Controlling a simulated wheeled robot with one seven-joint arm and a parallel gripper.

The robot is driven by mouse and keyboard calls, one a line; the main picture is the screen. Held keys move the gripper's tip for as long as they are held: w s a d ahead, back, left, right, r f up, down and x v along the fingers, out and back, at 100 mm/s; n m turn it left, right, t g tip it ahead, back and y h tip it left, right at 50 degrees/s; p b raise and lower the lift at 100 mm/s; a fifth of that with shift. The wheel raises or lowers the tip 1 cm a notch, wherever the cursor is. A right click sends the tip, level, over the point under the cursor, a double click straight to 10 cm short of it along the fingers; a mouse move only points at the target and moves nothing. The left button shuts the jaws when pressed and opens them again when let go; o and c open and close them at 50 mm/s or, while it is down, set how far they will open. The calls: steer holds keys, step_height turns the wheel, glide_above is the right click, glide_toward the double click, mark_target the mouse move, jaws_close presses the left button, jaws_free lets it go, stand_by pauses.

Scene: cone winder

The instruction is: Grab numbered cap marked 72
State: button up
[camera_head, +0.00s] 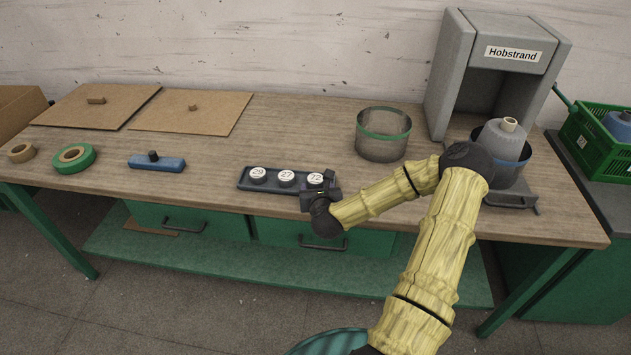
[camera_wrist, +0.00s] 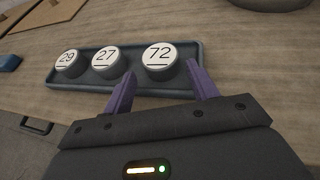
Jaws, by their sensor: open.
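The cap marked 72 (camera_head: 315,179) is the rightmost of three round white-topped caps in a dark tray (camera_head: 245,184). In the wrist view the 72 cap (camera_wrist: 160,60) sits upright, just beyond and between the fingertips. My gripper (camera_wrist: 158,82) is open and empty, its two purple fingers reaching over the tray's near edge (camera_wrist: 90,88). In the head view my gripper (camera_head: 318,190) is at the tray's right end and partly hides it. The cap marked 27 (camera_head: 286,176) is in the middle, and the cap marked 29 (camera_head: 258,174) is at the left.
A wire-mesh cylinder with a green rim (camera_head: 383,135) stands right of the tray. The grey Hobstrand machine (camera_head: 455,70) with a cone (camera_head: 500,138) is further right. A blue block with a knob (camera_head: 157,163) and green tape (camera_head: 73,158) lie left. The bench between is clear.

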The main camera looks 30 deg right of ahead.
mark_target(316, 183)
steer(key=shift+p+x, duration=0.3)
steer(key=shift+x, duration=1.65)
steer(key=shift+r, duration=0.15)
steer(key=c, duration=0.7)
